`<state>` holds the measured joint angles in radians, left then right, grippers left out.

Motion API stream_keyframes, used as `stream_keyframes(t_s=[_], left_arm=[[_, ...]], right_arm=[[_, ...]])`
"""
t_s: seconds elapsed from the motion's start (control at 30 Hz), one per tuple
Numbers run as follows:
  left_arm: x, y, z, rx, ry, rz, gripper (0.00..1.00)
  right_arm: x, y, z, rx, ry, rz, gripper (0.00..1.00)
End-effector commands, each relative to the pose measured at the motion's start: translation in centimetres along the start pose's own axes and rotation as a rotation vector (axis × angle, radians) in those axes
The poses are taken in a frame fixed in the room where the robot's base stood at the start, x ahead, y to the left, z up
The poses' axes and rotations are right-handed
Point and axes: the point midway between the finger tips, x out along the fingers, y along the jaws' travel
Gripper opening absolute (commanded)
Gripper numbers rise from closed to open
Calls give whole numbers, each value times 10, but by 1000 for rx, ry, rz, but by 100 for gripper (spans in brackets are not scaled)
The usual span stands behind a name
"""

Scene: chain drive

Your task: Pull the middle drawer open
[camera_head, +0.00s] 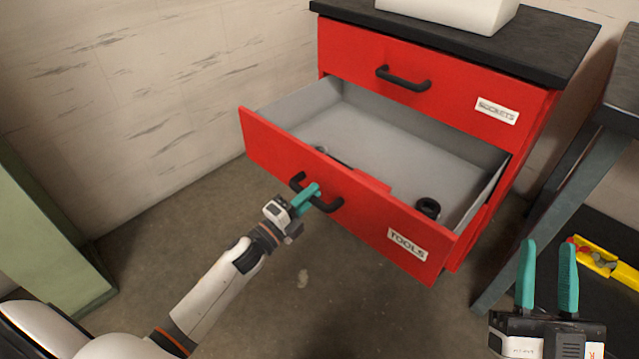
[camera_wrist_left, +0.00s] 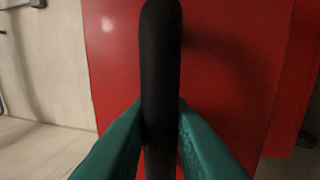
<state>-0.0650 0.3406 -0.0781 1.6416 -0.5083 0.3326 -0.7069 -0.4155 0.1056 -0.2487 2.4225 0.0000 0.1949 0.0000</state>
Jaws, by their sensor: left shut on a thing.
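The red middle drawer (camera_head: 270,150), labelled TOOLS, stands well out of the red cabinet, and its grey inside shows. Its black handle (camera_head: 331,205) is on the front panel. My left gripper (camera_head: 311,192) is shut on this handle; in the left wrist view the teal fingers (camera_wrist_left: 160,135) press on both sides of the black bar (camera_wrist_left: 160,60). My right gripper (camera_head: 546,275) is at the lower right, its teal fingers apart with nothing between them, away from the cabinet.
The closed top drawer (camera_head: 440,85), labelled SOCKETS, is above. A black ring-shaped part (camera_head: 428,208) and a red item (camera_head: 370,185) lie in the open drawer.

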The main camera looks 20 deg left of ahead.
Motion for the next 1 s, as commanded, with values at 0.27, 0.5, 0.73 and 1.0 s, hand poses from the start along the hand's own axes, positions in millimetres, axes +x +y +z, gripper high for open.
stream_keyframes(t_s=[0.27,0.5,0.73,1.0], left_arm=[[-13,2,0,0,0,-1,0],[-13,2,0,0,0,-1,0],[-13,2,0,0,0,-1,38],[-14,2,0,0,0,0,38]], right_arm=[[-1,-2,-15,-4,104,-4,36],[-1,-2,-16,-5,108,-5,36],[-1,-2,-16,-4,107,-5,36],[-1,-2,-16,-4,107,-4,36]])
